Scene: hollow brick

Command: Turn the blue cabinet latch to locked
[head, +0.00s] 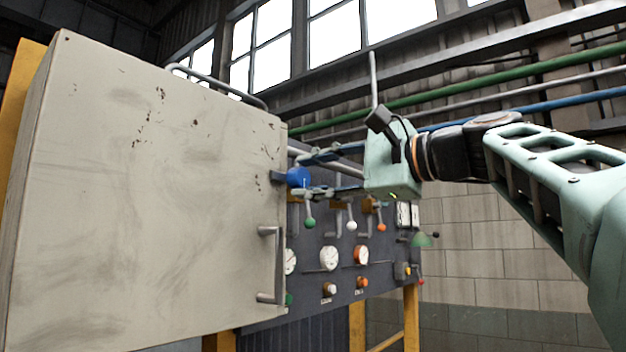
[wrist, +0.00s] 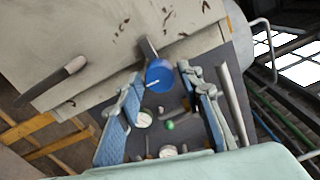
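The blue cabinet latch (head: 298,177) is a round blue knob at the right edge of the pale cabinet door (head: 150,190). In the wrist view the latch (wrist: 159,76) shows a short white mark on its face and lies just beyond the fingers, toward the upper middle. My gripper (head: 308,174) comes in from the right with its fingers apart. In the wrist view its two blue-padded fingers (wrist: 160,98) stand wide on either side, with nothing held between them. I cannot tell if a finger touches the latch.
The door has a metal handle (head: 271,265) below the latch. Behind my gripper a dark panel (head: 320,285) carries gauges, small knobs and levers with green, white and orange balls (head: 381,227). A bent rail (head: 215,82) runs above the cabinet. Room is open to the right.

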